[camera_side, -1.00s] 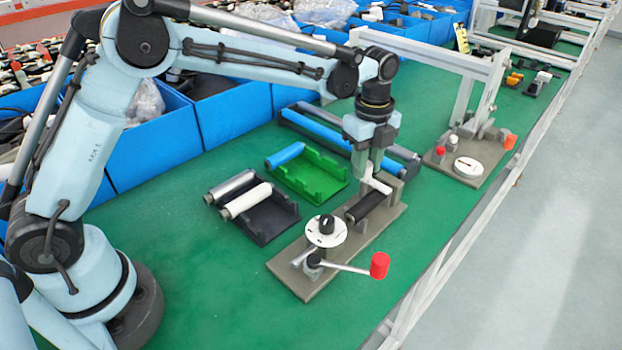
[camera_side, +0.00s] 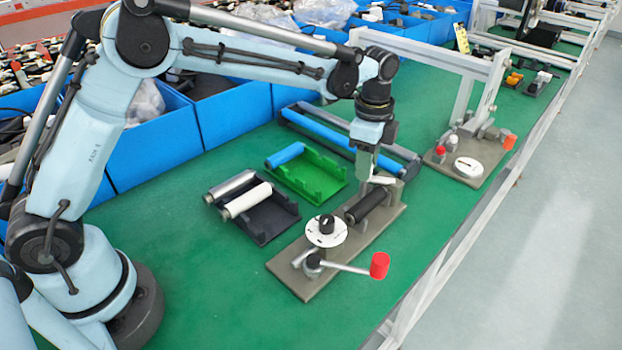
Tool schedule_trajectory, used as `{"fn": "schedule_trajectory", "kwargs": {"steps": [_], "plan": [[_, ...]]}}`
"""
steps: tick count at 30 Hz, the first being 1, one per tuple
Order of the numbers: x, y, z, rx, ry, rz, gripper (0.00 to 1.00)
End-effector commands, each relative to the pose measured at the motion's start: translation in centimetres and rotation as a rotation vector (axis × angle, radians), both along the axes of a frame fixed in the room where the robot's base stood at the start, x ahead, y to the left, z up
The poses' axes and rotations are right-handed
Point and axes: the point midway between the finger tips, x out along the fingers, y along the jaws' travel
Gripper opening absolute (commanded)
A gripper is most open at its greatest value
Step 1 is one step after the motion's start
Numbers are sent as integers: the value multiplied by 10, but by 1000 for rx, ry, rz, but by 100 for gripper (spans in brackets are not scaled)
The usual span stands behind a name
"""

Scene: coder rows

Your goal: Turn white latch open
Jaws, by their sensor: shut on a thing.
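The white latch (camera_side: 382,180) is a small light bar at the far end of the grey-brown fixture plate (camera_side: 385,225), by a black roller (camera_side: 369,206). My gripper (camera_side: 364,181) points down and is shut on the latch, with its fingers at the latch's left end. The latch points roughly left to right in the picture. My fingers partly hide its left end, and the fine contact is too small to make out.
The fixture also carries a white dial with a black knob (camera_side: 326,226) and a red-tipped crank (camera_side: 379,265). A green tray (camera_side: 318,178) and a dark tray with rollers (camera_side: 270,225) lie to the left. A second fixture (camera_side: 468,168) stands to the right.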

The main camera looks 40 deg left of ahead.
Motion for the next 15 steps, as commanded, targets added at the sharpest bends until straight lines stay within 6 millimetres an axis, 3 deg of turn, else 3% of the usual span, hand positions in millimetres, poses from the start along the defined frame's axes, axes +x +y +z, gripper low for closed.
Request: {"fn": "schedule_trajectory", "kwargs": {"steps": [15], "plan": [[0, 0, 0, 0, 0, 490, 0]]}}
